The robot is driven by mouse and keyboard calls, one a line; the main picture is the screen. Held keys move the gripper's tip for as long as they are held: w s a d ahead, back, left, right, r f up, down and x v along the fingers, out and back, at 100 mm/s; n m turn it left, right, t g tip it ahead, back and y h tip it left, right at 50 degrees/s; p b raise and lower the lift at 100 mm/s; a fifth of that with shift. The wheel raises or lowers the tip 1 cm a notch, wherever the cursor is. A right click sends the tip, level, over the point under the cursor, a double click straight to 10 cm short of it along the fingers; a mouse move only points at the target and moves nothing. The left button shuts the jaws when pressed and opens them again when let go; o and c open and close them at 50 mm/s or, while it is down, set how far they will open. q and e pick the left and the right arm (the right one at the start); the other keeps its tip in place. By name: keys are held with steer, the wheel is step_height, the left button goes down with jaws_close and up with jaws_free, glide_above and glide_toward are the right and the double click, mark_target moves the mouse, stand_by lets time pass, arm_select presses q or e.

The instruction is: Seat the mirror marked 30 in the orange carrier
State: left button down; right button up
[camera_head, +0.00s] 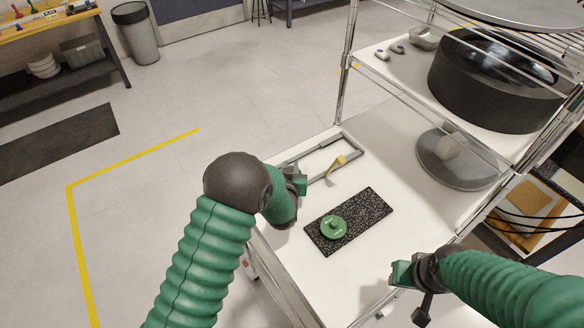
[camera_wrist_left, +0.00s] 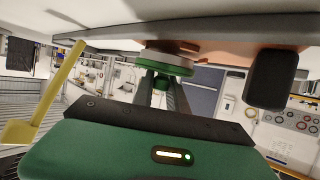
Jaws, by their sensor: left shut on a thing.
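My left gripper (camera_head: 297,183) is at the left edge of the shelf's white surface, beside a grey frame. In the left wrist view its fingers (camera_wrist_left: 163,95) are shut on a green round piece (camera_wrist_left: 165,67) with a grey disc on it. I cannot read a 30 on it. An orange surface (camera_wrist_left: 235,50) lies close to that piece; I cannot tell whether they touch. It may be the carrier, which I cannot make out in the head view. Another green round piece (camera_head: 333,227) sits on a black speckled mat (camera_head: 370,205). My right gripper (camera_head: 402,273) is near the front right; its jaw opening is unclear.
The grey frame (camera_head: 352,142) and a yellow piece (camera_head: 337,163) are near the left gripper. Metal posts (camera_head: 347,65) and an upper shelf with a large black ring (camera_head: 490,95) limit room there.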

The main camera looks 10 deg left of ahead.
arm_select(q)
steer(key=shift+a+f, duration=0.1)
steer(key=shift+a, duration=0.25)
steer(key=shift+f, duration=0.1)
steer(key=shift+s+f+b, duration=0.15)
steer(key=shift+f+b, duration=0.05)
steer(key=shift+b, duration=0.2)
steer(key=c, duration=1.2)
jaws_free()
steer(key=shift+c, duration=0.2)
